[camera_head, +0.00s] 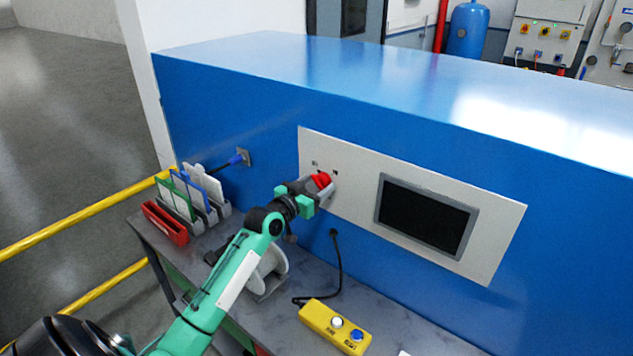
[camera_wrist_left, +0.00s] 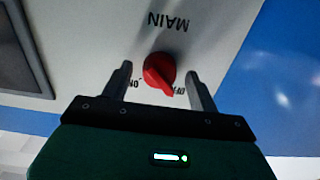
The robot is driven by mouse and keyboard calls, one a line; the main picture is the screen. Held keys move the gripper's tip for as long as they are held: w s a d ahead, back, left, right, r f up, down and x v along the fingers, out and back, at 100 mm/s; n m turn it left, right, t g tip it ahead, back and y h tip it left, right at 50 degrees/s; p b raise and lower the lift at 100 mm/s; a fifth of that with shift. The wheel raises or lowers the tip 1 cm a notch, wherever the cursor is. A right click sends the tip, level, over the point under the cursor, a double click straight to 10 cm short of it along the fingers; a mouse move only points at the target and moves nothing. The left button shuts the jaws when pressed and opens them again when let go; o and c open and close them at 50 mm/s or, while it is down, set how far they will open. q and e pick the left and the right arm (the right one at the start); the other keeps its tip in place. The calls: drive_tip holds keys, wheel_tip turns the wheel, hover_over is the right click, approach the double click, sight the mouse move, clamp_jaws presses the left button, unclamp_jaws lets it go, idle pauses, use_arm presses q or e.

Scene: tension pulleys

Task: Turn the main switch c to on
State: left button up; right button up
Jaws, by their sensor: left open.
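The red main switch (camera_head: 322,180) sits on the light grey panel of the blue machine. In the left wrist view the red knob (camera_wrist_left: 159,72) shows close up, with the word MAIN upside down above it. Its pointed tip is turned to the lower right, toward the OFF mark; the ON mark is at its left. My left gripper (camera_head: 312,191) is at the panel, in front of the switch. In the left wrist view its open fingers (camera_wrist_left: 159,76) stand one on each side of the knob, with gaps visible. My right gripper is not in view.
A dark screen (camera_head: 427,216) is set in the panel right of the switch. Below, a grey table (camera_head: 388,320) holds a yellow button box (camera_head: 335,325) with a cable, a red tray (camera_head: 166,222) and a rack of coloured cards. Yellow rails (camera_head: 75,219) run at the left.

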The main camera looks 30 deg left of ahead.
use_arm(q)
drive_tip(key=shift+w, duration=0.1)
drive_tip(key=shift+c, duration=0.4)
drive_tip(key=c, duration=0.9)
